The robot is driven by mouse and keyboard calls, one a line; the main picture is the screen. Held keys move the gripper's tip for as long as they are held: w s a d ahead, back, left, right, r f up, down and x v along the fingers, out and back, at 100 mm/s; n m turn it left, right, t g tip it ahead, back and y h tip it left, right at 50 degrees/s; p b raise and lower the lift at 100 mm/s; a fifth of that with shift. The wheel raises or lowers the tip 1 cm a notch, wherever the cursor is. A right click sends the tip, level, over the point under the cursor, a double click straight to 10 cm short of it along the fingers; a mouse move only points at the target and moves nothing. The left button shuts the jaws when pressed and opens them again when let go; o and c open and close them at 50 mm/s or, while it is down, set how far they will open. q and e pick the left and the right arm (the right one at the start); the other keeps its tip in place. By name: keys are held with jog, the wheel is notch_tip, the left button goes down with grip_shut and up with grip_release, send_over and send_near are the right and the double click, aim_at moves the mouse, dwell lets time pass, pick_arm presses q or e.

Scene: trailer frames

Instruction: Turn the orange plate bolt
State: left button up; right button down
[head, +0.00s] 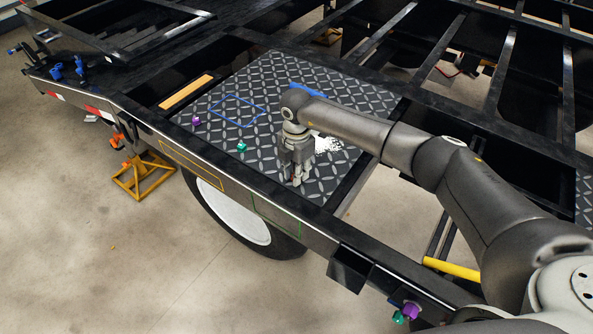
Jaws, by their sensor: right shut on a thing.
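The dark diamond-tread plate (262,82) lies in the trailer frame. My right gripper (296,182) points down onto the plate near its front edge. Its fingers are shut, and a small reddish-orange bit, which I take for the orange plate bolt (294,181), shows at the fingertips. Most of that bolt is hidden by the fingers. A purple bolt (196,121) and a teal bolt (242,147) stand on the plate to the left, apart from the gripper. My left gripper is not in view.
A white patch (328,146) and a blue piece (307,90) lie by my right arm. An orange bar (187,92) lies left of the plate. Frame rails surround it, with a wheel (235,215) below. A yellow jack stand (143,175) stands left.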

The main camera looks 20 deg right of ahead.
jog(key=shift+r, duration=0.1)
jog(key=c, duration=1.3)
grip_release()
notch_tip(320, 180, up, 12)
jog(key=shift+f, duration=0.1)
